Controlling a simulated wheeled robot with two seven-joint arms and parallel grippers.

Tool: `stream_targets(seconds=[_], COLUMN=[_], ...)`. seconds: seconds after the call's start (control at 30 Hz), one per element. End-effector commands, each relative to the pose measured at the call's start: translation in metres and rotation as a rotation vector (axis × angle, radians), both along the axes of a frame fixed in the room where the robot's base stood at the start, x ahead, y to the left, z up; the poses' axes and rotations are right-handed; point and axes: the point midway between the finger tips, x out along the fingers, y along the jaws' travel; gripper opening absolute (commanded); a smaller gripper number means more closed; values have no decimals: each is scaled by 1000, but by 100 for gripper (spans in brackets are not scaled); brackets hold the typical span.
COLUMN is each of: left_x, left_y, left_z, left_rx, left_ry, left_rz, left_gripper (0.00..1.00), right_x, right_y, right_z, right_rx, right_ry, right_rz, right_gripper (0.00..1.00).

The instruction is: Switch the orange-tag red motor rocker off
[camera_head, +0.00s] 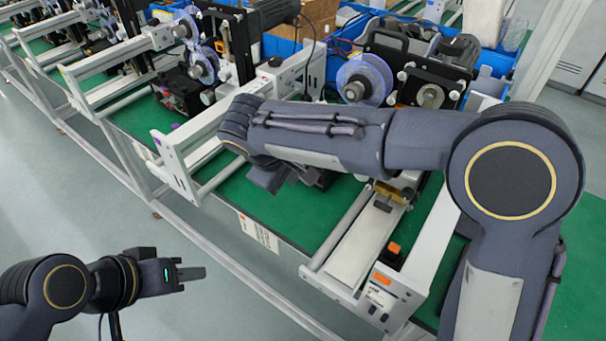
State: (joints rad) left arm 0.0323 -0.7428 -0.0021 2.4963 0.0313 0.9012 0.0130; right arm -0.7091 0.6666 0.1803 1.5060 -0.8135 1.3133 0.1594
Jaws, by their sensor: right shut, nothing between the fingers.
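The coder with the orange tag (382,280) is the white-framed machine (433,265) at front right. A small orange piece (394,248) stands just behind the tag. I cannot make out the red motor rocker; my right arm covers much of this coder. My right arm reaches from the right across the coder to the left. Its gripper (268,179) is shut and empty, partly hidden under the wrist, over the green surface between two coders. My left gripper (190,275) is low at the left, over the floor, away from the machines; its finger gap is not clear.
Another white coder frame (173,165) with a purple tag stands to the left. More coders stand in a row toward the back left. Blue bins (345,22) are behind. The grey floor (110,225) is clear at lower left.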

Motion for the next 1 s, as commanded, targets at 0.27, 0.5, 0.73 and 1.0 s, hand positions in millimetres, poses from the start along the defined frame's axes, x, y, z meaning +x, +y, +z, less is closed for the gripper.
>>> stream_targets(seconds=[0.27,0.5,0.73,1.0], left_x=[0,0,0,0], left_y=[0,0,0,0], left_z=[2,8,16,16], left_rx=[0,0,0,0], left_ry=[0,0,0,0], left_rz=[0,0,0,0], left_gripper=[36,36,36,36], right_x=[18,40,62,66], right_y=[-14,-27,-41,-44], right_z=[-49,-81,-77,-77], right_rx=[-5,0,1,0], right_ry=[7,2,2,1], right_rz=[-4,-5,-2,-1], right_gripper=[0,0,0,0])
